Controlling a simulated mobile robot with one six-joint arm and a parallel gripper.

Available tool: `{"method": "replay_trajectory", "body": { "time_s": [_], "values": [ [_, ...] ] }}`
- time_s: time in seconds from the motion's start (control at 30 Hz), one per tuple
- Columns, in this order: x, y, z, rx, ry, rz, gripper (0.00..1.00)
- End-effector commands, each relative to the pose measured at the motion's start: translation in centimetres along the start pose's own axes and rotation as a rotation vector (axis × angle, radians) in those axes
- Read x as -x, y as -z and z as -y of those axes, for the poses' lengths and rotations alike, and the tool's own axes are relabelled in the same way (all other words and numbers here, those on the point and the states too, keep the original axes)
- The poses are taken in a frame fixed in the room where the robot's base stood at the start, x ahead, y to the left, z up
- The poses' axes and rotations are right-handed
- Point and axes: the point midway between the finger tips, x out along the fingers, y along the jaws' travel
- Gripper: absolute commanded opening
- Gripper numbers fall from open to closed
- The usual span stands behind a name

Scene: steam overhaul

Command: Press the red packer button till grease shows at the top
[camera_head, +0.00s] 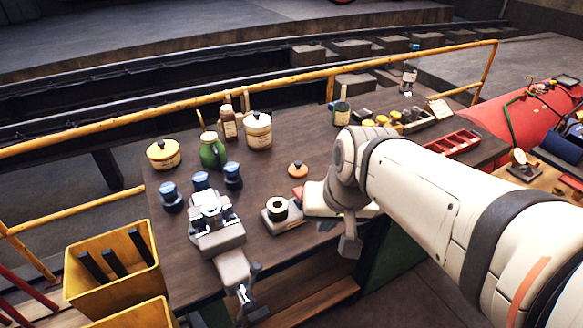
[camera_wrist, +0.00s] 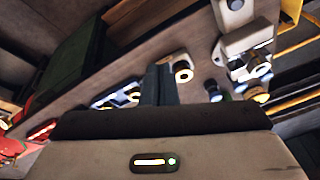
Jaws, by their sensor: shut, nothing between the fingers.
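My gripper (camera_wrist: 158,72) is shut and empty, its dark fingers pointing at the bench in the wrist view. In the head view my wrist hides the fingertips. Just left of it, a small pale block with a dark ring on top (camera_head: 277,209) sits on the bench. A pale ringed part (camera_wrist: 181,68) shows close beside the fingertips in the wrist view; I cannot tell if they touch. A small red patch (camera_head: 299,191) shows between the ringed block and my wrist; I cannot tell if it is the packer button. No grease is clearly visible.
A vise (camera_head: 217,225) stands left, with several blue-capped pots near it. An orange lid (camera_head: 297,170) lies behind the ringed block. Jars and a green jug (camera_head: 212,150) stand at the back. A yellow rail (camera_head: 270,83) runs behind the bench (camera_head: 285,240).

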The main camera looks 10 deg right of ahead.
Motion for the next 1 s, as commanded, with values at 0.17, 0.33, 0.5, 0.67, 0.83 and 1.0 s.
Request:
{"method": "replay_trajectory", "body": {
  "time_s": [0.17,0.33,0.5,0.67,0.83,1.0],
  "values": [
    [-3.8,6.5,2.7,-0.48,0.203,0.014,0.0],
    [-7.9,14.2,3.1,-1.028,0.383,0.028,0.0],
    [-11.4,19.9,1.5,-1.452,0.495,0.039,0.0],
    [-13.2,22.4,0.1,-1.658,0.544,0.043,0.0],
    [-13.4,23.0,-0.2,-1.701,0.556,0.042,0.0],
    [-13.4,22.9,-0.1,-1.698,0.556,0.042,0.0]
  ]
}}
